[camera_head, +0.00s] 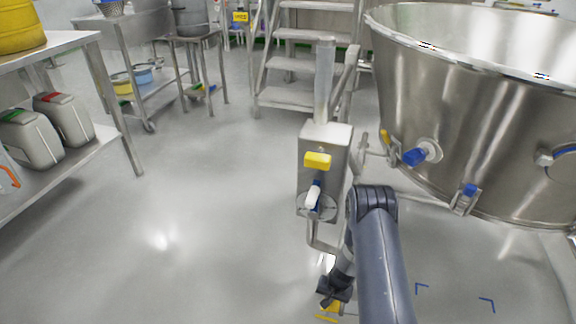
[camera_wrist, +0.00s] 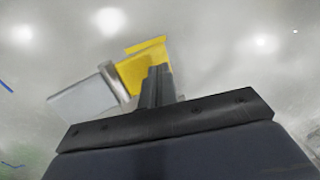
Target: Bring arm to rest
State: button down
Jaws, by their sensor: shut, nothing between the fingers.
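My arm reaches down in the lower middle of the head view, bent at a dark joint beside a steel post. My gripper (camera_head: 333,292) hangs low over the grey floor, and its fingers are shut and empty. In the wrist view the gripper (camera_wrist: 158,72) shows as two dark fingers pressed together. Behind the fingertips is a yellow and grey object (camera_wrist: 140,68); in the head view a bit of yellow (camera_head: 334,308) shows just below the gripper. Whether the fingers touch it I cannot tell.
A steel post with a box (camera_head: 325,150) and a valve handle stands close beside my arm. A large steel vessel (camera_head: 470,110) fills the right. A bench (camera_head: 70,40) with canisters (camera_head: 62,118) is at left. Steel steps (camera_head: 300,65) stand behind. The floor at left centre is clear.

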jog(key=shift+s+d+r+p, duration=0.1)
jog(key=shift+d+r+p, duration=0.25)
jog(key=shift+r+p, duration=0.35)
jog(key=shift+d+b, duration=0.25)
jog(key=shift+b, duration=0.1)
jog(key=shift+y, duration=0.3)
jog(key=shift+s+d+r+y+b, duration=0.1)
jog(key=shift+d+r+y+b, duration=0.1)
jog(key=shift+y+b, duration=0.3)
jog(key=shift+s+a+r, duration=0.1)
jog(key=shift+a, duration=0.05)
